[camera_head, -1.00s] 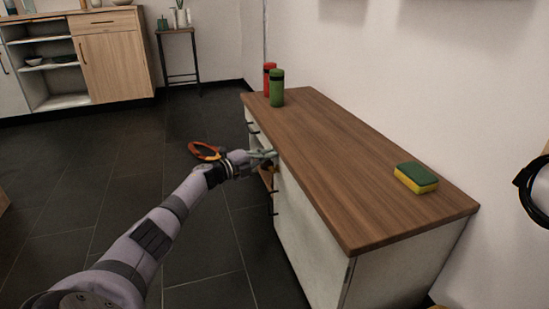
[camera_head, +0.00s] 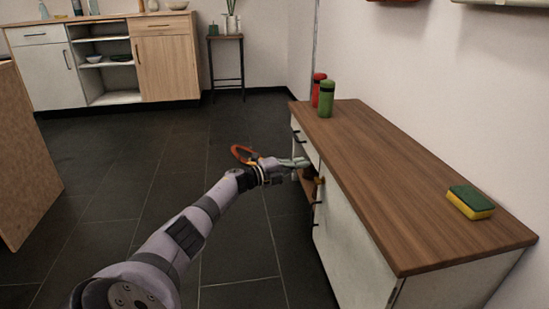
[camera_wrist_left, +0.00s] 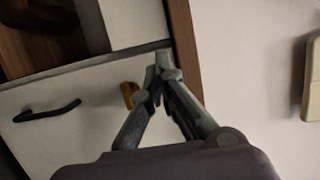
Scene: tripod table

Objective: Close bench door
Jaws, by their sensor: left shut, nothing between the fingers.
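The bench (camera_head: 430,190) has a brown wooden top and a white front, and stands along the right wall. A plain white panel (camera_head: 350,250) forms the near part of its front. Farther along is an open gap with a brown interior (camera_head: 308,185). Black handles (camera_head: 297,136) show on the front, one also in the left wrist view (camera_wrist_left: 47,112). My left gripper (camera_head: 303,162) is shut and empty at this front, just below the top's edge. In the left wrist view its tips (camera_wrist_left: 160,66) are before the white front. The door's exact angle is unclear. My right gripper is not in view.
A cabinet (camera_head: 165,60) and a small side table (camera_head: 226,62) stand behind.

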